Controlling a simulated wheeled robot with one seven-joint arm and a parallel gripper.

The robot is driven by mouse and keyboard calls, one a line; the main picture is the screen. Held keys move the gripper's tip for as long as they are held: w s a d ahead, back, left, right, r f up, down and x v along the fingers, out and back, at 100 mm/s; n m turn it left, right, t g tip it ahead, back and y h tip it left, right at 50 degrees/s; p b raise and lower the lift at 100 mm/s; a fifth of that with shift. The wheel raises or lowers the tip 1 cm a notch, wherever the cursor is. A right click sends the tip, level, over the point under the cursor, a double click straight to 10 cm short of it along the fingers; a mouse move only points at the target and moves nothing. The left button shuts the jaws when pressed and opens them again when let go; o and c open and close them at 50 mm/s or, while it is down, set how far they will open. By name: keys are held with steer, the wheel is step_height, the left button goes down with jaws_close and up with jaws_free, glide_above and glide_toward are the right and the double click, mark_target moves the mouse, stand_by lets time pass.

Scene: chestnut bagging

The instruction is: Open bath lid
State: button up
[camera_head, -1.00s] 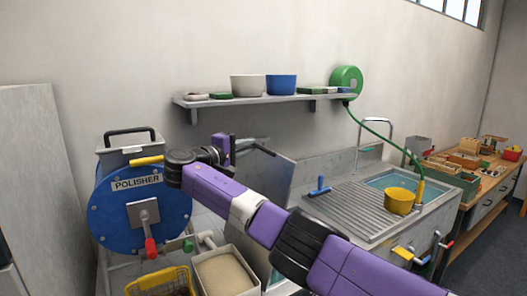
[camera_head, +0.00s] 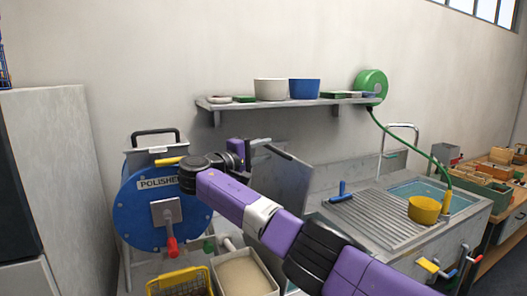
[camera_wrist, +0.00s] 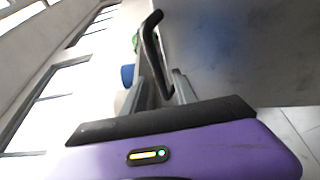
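A grey flat panel that looks like the bath lid (camera_head: 285,182) stands steeply raised behind my arm, left of the sink. In the wrist view the lid (camera_wrist: 245,55) fills the upper right. A black bar handle (camera_wrist: 153,45) runs along its edge, and its lower bend is beside my grey fingers. My gripper (camera_head: 254,148) is at the lid's upper left edge in the head view. It also shows in the wrist view (camera_wrist: 158,93). I cannot tell whether the fingers are closed on the handle. My arm hides the lid's lower part and most of the bath.
A blue polisher drum (camera_head: 140,225) stands left of my gripper. Below are a yellow basket (camera_head: 180,275) and a tray of pale grain (camera_head: 245,275). A shelf (camera_head: 235,106) with bowls is above. The sink (camera_head: 370,225) with a yellow pot (camera_head: 424,209) is right.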

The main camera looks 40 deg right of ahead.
steer(key=a+b, duration=0.2)
steer(key=a, duration=0.5)
steer(key=shift+s+a+f, duration=0.15)
steer(key=shift+s+a, duration=0.25)
steer(key=shift+s, duration=0.05)
steer(key=shift+c, duration=0.2)
